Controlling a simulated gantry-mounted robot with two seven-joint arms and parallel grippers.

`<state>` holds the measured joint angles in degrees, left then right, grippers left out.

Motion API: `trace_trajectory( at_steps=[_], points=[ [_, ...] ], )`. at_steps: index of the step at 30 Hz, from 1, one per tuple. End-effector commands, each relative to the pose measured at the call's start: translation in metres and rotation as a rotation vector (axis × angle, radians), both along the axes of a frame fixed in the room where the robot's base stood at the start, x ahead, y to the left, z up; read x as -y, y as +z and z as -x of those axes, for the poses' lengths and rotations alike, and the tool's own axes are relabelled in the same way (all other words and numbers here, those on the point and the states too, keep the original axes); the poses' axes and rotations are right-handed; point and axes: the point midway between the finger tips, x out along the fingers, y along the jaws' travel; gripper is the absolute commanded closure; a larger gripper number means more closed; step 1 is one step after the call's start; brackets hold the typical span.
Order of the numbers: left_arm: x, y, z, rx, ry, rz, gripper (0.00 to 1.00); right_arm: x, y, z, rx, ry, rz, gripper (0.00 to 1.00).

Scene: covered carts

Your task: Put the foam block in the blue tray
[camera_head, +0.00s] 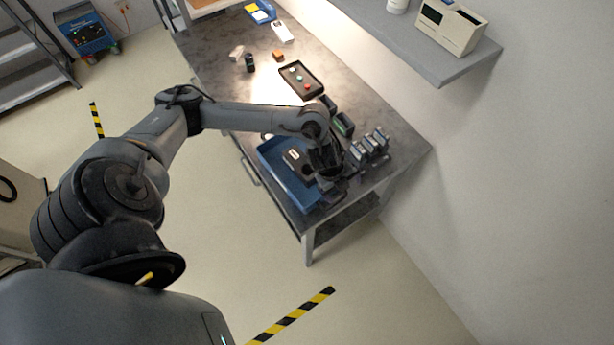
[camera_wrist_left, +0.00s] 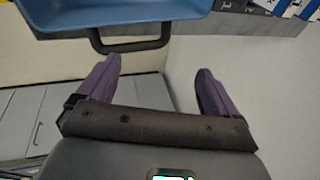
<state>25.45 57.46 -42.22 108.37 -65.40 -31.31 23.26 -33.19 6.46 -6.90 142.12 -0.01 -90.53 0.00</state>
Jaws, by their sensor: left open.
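The blue tray (camera_head: 272,153) sits at the near end of the grey workbench. A dark block-like item with a pale label (camera_head: 298,163) lies in it. A small orange block (camera_head: 278,56) lies farther back on the bench; I cannot tell which item is the foam block. My left gripper (camera_head: 328,180) is over the bench's near end, beside the tray's right side, its fingers partly hidden by the wrist. In the left wrist view the gripper (camera_wrist_left: 153,82) is open and empty, with the blue tray (camera_wrist_left: 110,12) and its dark handle just beyond the fingertips. My right gripper is not in view.
A dark tray with small coloured pieces (camera_head: 300,80) lies mid-bench. Dark green bins (camera_head: 343,124) and a row of grey upright items (camera_head: 370,146) stand near the right edge. A black cylinder (camera_head: 249,63) stands at the back left. A wall shelf (camera_head: 425,45) overhangs the right.

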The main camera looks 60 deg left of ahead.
Motion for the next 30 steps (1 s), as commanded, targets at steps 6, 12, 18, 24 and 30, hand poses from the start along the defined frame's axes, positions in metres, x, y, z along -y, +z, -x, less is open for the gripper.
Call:
trace_trajectory(
  at_steps=[6, 12, 18, 24, 30],
  points=[
    [0.148, 0.023, 0.012, 0.231, 0.232, 0.265, 0.07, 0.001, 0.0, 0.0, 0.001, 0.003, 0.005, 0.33],
    [0.141, 0.05, 0.047, 0.2, 0.731, 0.358, 0.07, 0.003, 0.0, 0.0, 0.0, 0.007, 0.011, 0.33],
    [0.096, 0.046, 0.108, 0.023, 1.147, 0.332, 0.07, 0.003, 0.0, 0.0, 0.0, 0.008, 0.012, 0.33],
    [0.074, 0.041, 0.149, -0.094, 1.342, 0.301, 0.07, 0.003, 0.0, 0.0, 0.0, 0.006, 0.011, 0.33],
    [0.07, 0.041, 0.156, -0.116, 1.374, 0.294, 0.07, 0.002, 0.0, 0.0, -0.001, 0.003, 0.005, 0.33]
  ],
)
